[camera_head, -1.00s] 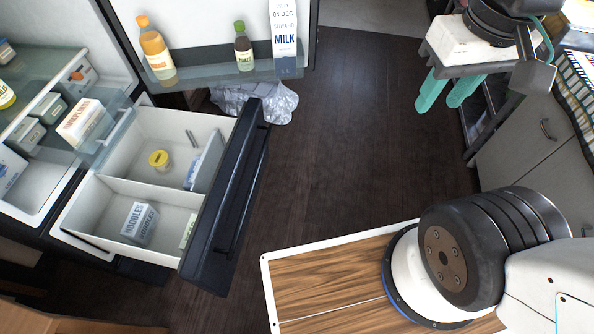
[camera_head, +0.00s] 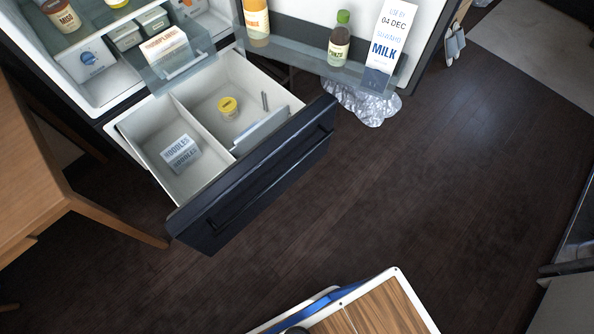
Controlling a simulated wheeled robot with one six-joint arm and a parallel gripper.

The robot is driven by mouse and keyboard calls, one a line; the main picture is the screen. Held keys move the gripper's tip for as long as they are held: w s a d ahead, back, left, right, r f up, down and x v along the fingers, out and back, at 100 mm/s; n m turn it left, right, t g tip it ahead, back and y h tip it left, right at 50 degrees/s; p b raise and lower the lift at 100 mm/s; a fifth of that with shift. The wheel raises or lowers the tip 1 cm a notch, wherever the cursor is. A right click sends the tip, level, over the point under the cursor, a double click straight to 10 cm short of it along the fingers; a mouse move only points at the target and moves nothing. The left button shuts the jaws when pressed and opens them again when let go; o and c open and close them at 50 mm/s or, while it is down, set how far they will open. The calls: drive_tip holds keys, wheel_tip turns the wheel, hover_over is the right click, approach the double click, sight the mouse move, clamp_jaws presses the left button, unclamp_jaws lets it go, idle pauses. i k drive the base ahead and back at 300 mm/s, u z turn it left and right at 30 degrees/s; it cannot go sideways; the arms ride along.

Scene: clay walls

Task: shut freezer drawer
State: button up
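The freezer drawer (camera_head: 255,185) is pulled well out below the open fridge, its dark front facing toward the lower right. Its white inside has a divider. A noodles box (camera_head: 181,153) lies in the left compartment. A yellow-lidded tub (camera_head: 228,107) and a pale flat package (camera_head: 262,131) are in the right compartment. My gripper is not in view. The wood-topped deck of my base shows at the bottom edge, apart from the drawer.
The open fridge door (camera_head: 430,40) with milk (camera_head: 390,45) and bottles stands above right of the drawer. A crumpled silvery bag (camera_head: 362,104) lies on the floor under it. A wooden table (camera_head: 40,190) is close on the left. Dark floor (camera_head: 430,200) is clear on the right.

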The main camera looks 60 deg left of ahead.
sight(205, 221)
drive_tip(key=i, duration=0.35)
drive_tip(key=u, duration=2.5)
drive_tip(key=i, duration=0.5)
drive_tip(key=u, duration=0.05)
drive_tip(key=k, duration=0.5)
drive_tip(key=u, duration=2.6)
drive_tip(key=i, duration=0.8)
drive_tip(key=z, duration=2.25)
